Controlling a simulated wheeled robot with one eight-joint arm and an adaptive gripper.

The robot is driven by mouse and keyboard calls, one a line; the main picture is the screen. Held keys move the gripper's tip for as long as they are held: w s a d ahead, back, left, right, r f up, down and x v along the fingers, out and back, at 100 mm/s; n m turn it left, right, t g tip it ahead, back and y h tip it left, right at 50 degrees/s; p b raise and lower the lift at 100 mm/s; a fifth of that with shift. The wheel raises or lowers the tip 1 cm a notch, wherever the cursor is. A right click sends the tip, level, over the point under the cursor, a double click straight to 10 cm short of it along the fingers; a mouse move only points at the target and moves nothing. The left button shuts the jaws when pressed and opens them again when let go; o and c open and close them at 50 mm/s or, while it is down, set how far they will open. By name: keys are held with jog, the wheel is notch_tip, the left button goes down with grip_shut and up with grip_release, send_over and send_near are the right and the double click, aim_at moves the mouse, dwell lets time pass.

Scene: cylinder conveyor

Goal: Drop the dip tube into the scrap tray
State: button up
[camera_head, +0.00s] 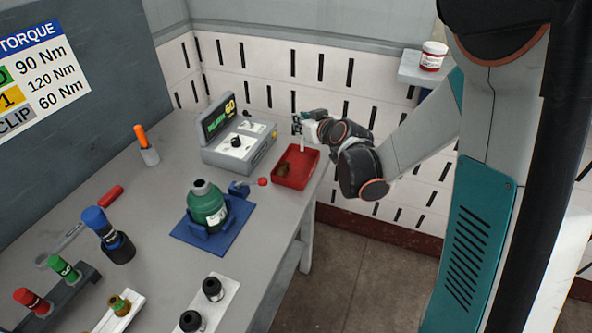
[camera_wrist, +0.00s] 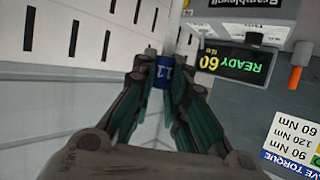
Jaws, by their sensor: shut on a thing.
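The red scrap tray (camera_head: 303,164) lies at the table's far right edge, with a small brown item inside its left part. My gripper (camera_head: 299,122) is above the tray. It is shut on the dip tube; a pale, thin length of the tube (camera_head: 303,144) shows below the fingers, apart from the tray floor. In the wrist view, my fingertips (camera_wrist: 163,76) close on a blue collar with white marks (camera_wrist: 165,71). The tube's lower end is hard to make out against the tray, and the tray cannot be made out in the wrist view.
A grey torque unit (camera_head: 238,141) with a lit screen stands left of the tray. A green bottle (camera_head: 207,205) sits in a blue cradle nearer. A small red cap (camera_head: 263,182) lies near the tray. Tools and sockets fill the left front. A wall shelf (camera_head: 423,72) holds a jar.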

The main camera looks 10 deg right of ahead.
aim_at(302, 138)
jog(key=shift+f+b, duration=2.1)
jog(key=shift+f, duration=0.85)
jog(key=o, duration=0.8)
jog(key=shift+o, duration=0.2)
jog(key=v, duration=1.2)
